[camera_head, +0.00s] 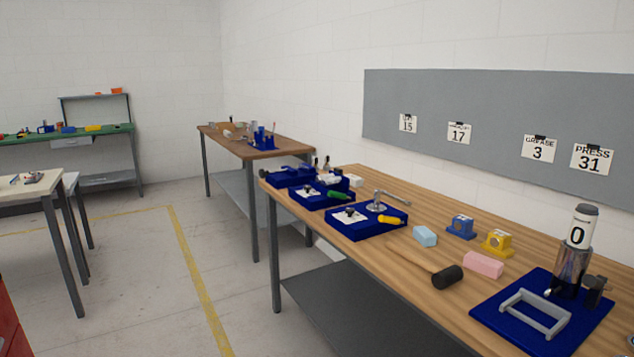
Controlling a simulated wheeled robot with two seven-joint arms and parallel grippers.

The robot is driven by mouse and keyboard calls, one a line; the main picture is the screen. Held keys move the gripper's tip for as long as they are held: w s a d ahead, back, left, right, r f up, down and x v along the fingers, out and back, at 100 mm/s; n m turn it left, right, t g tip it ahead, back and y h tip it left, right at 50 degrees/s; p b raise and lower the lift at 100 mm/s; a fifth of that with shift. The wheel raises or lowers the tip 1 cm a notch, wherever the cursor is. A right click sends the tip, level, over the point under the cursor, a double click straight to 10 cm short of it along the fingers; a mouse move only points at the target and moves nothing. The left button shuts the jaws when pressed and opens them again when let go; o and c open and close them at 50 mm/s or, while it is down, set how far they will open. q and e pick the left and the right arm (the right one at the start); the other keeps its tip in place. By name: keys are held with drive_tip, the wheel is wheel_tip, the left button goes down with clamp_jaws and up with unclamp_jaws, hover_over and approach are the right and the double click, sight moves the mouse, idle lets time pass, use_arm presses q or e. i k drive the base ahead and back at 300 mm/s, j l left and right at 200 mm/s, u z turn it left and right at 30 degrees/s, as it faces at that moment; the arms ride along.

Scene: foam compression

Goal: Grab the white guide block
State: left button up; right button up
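No gripper of mine shows in the head view. I cannot tell for sure which thing is the white guide block. A small whitish block (355,181) lies on the wooden workbench (395,262), behind the blue trays. A pale grey-white rectangular frame (535,314) lies on a dark blue mat (488,315) at the front right. White pads also show on the middle tray (333,202) and the near tray (372,232), with small dark parts on them.
A mallet (447,276), a light blue block (425,237), a pink block (483,264), and blue (461,227) and yellow (496,243) fixtures stand on the bench. Open floor (130,280) lies left of the bench.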

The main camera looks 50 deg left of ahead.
sight(355, 180)
drive_tip(key=u, duration=1.4)
drive_tip(key=i+j+z, duration=0.25)
drive_tip(key=i+j, duration=0.2)
drive_tip(key=j, duration=0.2)
drive_tip(key=i+j+z, duration=0.15)
drive_tip(key=j, duration=0.25)
drive_tip(key=i+j+z, duration=0.15)
drive_tip(key=i+j, duration=0.15)
drive_tip(key=i+j+z, duration=0.1)
drive_tip(key=j, duration=0.4)
drive_tip(key=i+j+z, duration=0.15)
drive_tip(key=j, duration=0.25)
drive_tip(key=i+j+z, duration=0.15)
drive_tip(key=j, duration=0.3)
drive_tip(key=i+j+z, duration=0.1)
drive_tip(key=j, duration=0.35)
drive_tip(key=i, duration=0.1)
